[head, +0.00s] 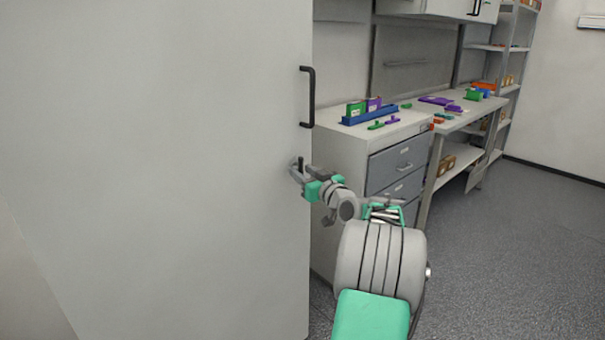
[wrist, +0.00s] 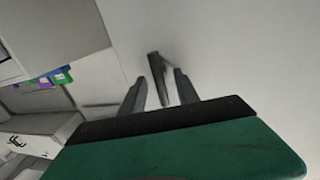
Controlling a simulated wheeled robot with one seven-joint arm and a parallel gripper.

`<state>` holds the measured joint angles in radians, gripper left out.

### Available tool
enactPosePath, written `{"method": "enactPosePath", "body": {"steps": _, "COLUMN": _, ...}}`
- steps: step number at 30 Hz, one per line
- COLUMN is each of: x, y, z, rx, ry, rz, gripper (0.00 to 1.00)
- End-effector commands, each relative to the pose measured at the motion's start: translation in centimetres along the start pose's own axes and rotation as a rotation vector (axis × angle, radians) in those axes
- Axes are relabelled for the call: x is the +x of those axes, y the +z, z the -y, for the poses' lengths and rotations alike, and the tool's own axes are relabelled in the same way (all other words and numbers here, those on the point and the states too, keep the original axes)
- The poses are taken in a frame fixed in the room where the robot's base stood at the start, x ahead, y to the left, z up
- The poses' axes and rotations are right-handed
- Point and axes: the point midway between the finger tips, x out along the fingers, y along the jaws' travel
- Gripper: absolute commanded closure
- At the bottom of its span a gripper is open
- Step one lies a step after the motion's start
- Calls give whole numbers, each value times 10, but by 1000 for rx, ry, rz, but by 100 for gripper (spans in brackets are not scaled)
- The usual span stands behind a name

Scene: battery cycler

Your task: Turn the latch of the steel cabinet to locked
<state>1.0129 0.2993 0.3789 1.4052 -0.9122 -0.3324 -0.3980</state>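The steel cabinet's large light-grey door (head: 170,150) fills the left of the head view. It is the pale surface (wrist: 235,50) in the wrist view. The latch (wrist: 155,66) is a small dark lever standing out from the door. In the head view the latch (head: 300,162) shows near the door's right edge, below the black handle (head: 307,97), partly hidden by my gripper (head: 296,173). In the wrist view my gripper (wrist: 160,78) is open, with one finger on each side of the latch and a visible gap to each. Whether the latch touches either finger cannot be told.
A grey drawer cabinet (head: 395,170) stands right behind the door edge, with a blue rack (head: 370,115) and coloured pieces on top. A workbench (head: 465,108) and shelves (head: 510,50) lie beyond. The floor (head: 510,240) at right is clear.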

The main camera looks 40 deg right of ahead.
Motion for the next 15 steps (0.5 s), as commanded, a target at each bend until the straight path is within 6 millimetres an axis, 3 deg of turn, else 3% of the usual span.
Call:
{"method": "enactPosePath", "body": {"steps": 4, "x": 0, "y": 0, "z": 0, "rx": 0, "ry": 0, "rz": 0, "gripper": 63}}
{"method": "enactPosePath", "body": {"steps": 15, "x": 0, "y": 0, "z": 0, "rx": 0, "ry": 0, "rz": 0, "gripper": 93}}
